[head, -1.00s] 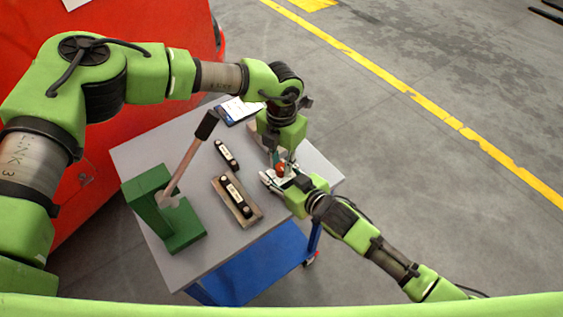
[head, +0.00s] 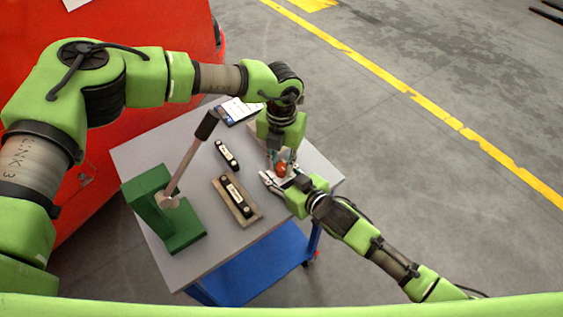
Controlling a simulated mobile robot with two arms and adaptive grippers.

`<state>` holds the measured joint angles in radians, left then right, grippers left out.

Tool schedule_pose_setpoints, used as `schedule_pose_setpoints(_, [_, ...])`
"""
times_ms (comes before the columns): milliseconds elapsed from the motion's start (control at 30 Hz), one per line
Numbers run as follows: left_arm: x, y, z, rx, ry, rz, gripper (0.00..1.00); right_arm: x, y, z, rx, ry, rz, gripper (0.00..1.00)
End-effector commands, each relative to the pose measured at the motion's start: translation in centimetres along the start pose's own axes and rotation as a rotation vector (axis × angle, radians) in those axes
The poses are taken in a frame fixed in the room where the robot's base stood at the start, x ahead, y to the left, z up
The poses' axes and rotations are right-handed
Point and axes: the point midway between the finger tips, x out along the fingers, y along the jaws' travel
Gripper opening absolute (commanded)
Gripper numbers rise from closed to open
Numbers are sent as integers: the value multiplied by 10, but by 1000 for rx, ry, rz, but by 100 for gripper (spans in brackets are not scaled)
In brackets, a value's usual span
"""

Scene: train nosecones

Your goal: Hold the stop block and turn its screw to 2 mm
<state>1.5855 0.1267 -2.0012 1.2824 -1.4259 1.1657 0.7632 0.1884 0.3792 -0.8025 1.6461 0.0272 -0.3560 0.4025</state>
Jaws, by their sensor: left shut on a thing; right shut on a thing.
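The stop block is mostly hidden between my two grippers near the right corner of the grey table top. A small orange-red part (head: 281,170), which looks like the screw's knob, shows there. My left gripper (head: 281,163) points down from above, its fingers shut around this part. My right gripper (head: 272,182) comes in low from the lower right and is shut at the block beside the knob. Its hold is partly hidden. The screw's setting is too small to read.
A green lever press (head: 152,207) stands on the left of the grey table (head: 190,268). A black bar part (head: 227,155) lies mid-table, and another sits on a wooden holder (head: 246,217). A clipboard or tablet (head: 240,112) lies at the back edge.

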Motion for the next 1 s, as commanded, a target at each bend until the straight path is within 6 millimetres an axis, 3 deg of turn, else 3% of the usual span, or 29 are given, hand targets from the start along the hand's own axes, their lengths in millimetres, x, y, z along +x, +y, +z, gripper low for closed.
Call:
schedule_pose_setpoints(33, [-1, 1, 2, -1, -5, 1, 25, 0, -1, 1, 1, -3, -2, 11])
schedule_pose_setpoints(100, [-1, 1, 2, -1, -4, 1, 37, 0, -1, 1, 1, -3, -2, 11])
schedule_pose_setpoints(533, [-8, 1, 1, 0, -2, 1, 37, 0, -1, 1, 2, -3, -1, 11])
schedule_pose_setpoints(1000, [-99, 1, 1, 0, -4, 1, 37, 0, 0, 1, 1, -3, 0, 11])
